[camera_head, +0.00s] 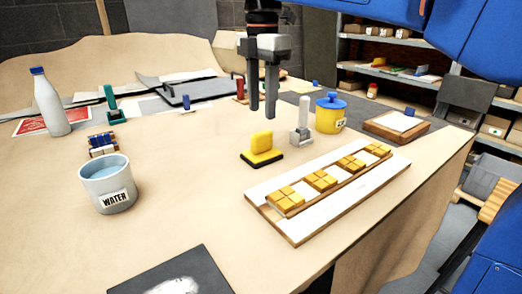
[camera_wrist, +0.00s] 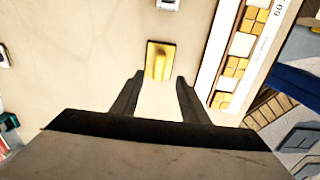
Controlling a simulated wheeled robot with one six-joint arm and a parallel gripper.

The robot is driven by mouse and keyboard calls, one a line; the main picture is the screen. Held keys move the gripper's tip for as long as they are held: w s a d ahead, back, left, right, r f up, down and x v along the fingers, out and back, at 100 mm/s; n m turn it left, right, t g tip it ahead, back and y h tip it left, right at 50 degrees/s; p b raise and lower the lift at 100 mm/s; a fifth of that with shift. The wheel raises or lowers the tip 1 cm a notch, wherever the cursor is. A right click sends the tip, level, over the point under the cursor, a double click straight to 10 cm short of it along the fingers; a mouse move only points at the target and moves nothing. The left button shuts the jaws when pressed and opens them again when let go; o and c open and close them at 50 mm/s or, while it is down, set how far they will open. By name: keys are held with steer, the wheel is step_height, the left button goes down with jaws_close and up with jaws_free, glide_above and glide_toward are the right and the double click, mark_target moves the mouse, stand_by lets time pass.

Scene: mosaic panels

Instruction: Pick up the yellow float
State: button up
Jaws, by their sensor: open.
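The yellow float (camera_head: 262,145) has a yellow grip block on a flat base with a dark underside. It rests on the table, left of the mosaic panel. In the wrist view the float (camera_wrist: 159,60) lies just beyond the fingertips, roughly centred between them. My gripper (camera_head: 262,112) hangs above the float with its two dark fingers apart and nothing between them. In the wrist view my gripper (camera_wrist: 160,78) shows open and empty.
A white board with yellow tiles (camera_head: 330,198) lies right of the float. A small grey-white tool (camera_head: 301,125) stands close behind it. A yellow jar with blue lid (camera_head: 331,113) is farther back. A water bucket (camera_head: 107,187) stands left. Table between bucket and float is clear.

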mark_target(262, 132)
steer(key=shift+f, duration=4.2)
steer(key=shift+c, duration=0.6)
jaws_close()
